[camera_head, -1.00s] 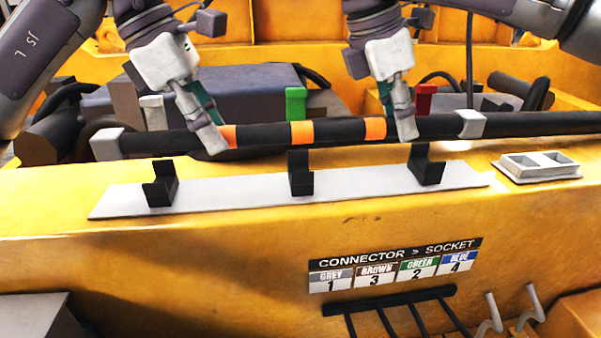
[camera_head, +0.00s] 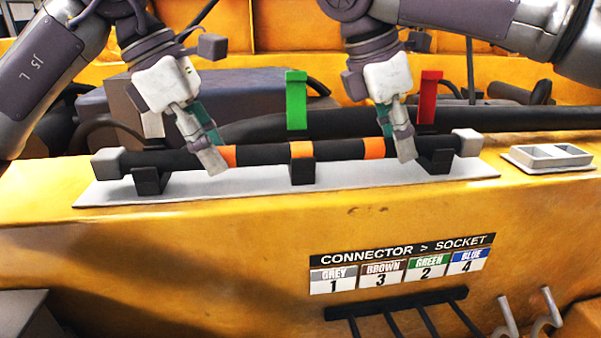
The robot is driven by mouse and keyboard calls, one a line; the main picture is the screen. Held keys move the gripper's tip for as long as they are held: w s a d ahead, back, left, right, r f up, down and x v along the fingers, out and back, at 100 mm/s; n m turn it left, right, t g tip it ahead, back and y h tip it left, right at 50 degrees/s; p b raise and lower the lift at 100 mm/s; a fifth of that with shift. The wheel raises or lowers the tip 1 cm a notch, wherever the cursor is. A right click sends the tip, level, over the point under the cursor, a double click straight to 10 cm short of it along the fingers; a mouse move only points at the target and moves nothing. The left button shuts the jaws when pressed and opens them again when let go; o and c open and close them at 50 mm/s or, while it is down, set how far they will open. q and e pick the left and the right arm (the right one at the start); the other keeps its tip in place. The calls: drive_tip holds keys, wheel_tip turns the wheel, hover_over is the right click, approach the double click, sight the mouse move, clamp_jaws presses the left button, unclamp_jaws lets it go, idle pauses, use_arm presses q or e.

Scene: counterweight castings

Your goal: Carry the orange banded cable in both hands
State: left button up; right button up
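The orange banded cable (camera_head: 270,155) is black with orange bands and grey end caps. It lies level along the black cradles (camera_head: 302,173) on the light plate (camera_head: 225,190), and seems to sit in them. My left gripper (camera_head: 211,150) is shut on it beside the left orange band, one finger in front. My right gripper (camera_head: 401,143) is shut on it just right of the right band. The far fingers are mostly hidden behind the cable.
A green upright clip (camera_head: 296,100) and a red one (camera_head: 430,97) stand behind the cable. A thick black hose (camera_head: 500,119) runs behind. A white two-pocket tray (camera_head: 548,158) sits at right. A connector sign (camera_head: 400,264) is on the yellow front face.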

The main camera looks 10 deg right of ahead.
use_arm(q)
drive_tip(key=o, duration=0.3)
drive_tip(key=shift+r, duration=0.1)
use_arm(e)
drive_tip(key=o, duration=0.3)
drive_tip(key=shift+r, duration=0.1)
use_arm(q)
drive_tip(key=o, duration=0.8)
use_arm(e)
drive_tip(key=shift+o, duration=0.2)
use_arm(q)
drive_tip(key=shift+o, duration=0.2)
drive_tip(key=v, duration=1.2)
use_arm(e)
drive_tip(key=o, duration=0.8)
